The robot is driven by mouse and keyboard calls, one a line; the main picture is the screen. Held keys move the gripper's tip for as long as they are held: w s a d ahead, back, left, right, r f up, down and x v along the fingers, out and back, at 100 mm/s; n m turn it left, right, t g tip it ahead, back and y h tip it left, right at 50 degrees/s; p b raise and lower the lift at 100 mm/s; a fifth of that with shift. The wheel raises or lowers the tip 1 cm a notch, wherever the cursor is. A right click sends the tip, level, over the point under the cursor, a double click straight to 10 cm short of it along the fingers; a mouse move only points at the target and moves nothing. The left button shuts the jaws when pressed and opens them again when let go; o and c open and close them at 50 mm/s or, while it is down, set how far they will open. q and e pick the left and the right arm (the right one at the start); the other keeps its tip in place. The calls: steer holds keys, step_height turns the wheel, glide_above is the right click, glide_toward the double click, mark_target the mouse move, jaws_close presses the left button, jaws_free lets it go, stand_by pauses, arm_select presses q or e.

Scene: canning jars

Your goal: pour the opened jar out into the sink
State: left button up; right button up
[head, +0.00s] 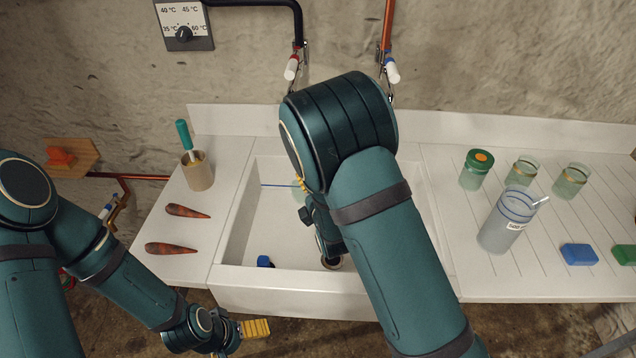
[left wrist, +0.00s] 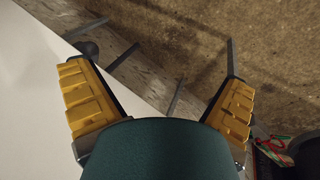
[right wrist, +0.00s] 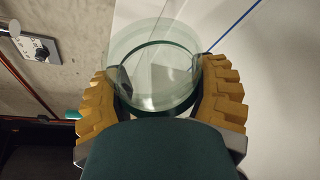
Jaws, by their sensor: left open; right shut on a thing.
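My right gripper (right wrist: 160,78) is shut on a clear, pale green glass jar (right wrist: 152,62), with one yellow finger on each side. No lid shows on the jar, and I cannot tell what is in it. In the head view my right arm reaches over the white sink (head: 275,225) and hides most of that gripper; a pale bit of the jar (head: 299,194) shows left of the wrist, over the basin. My left gripper (head: 248,329) is open and empty in front of the sink's front edge; its spread yellow fingers show in the left wrist view (left wrist: 160,80).
On the right drainboard stand a green-lidded jar (head: 474,172), two glass jars (head: 520,173) (head: 570,182), a tall blue-rimmed vessel (head: 499,228), and blue (head: 578,254) and green (head: 625,254) blocks.

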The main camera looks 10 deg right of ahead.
steer(key=n+h+p, duration=0.1)
steer(key=n+p, duration=0.1)
steer(key=d+n+g+h+p, duration=0.1)
steer(key=n+p, duration=0.1)
steer(key=p, duration=0.1)
steer(key=shift+s+r, duration=0.15)
steer(key=shift+s, duration=0.05)
steer(key=n, duration=0.1)
steer(key=n+g+h+p, duration=0.1)
steer(key=shift+s+d+n+p, duration=0.1)
steer(key=shift+d+n+p, duration=0.2)
steer(key=shift+d, duration=0.05)
steer(key=shift+s+d+f+n+g+h, duration=0.1)
steer(key=shift+d+f+n+g+h, duration=0.1)
steer(key=shift+n+h, duration=0.25)
steer(key=shift+d+f+n+g+h, duration=0.1)
steer(key=shift+n+g+h, duration=0.1)
steer(key=shift+n+h, duration=0.2)
arm_select(q)
step_height(320, 180, up, 7)
steer(key=w, duration=0.2)
steer(key=shift+a+t, duration=0.15)
steer(key=shift+t, duration=0.15)
steer(key=shift+f, duration=0.1)
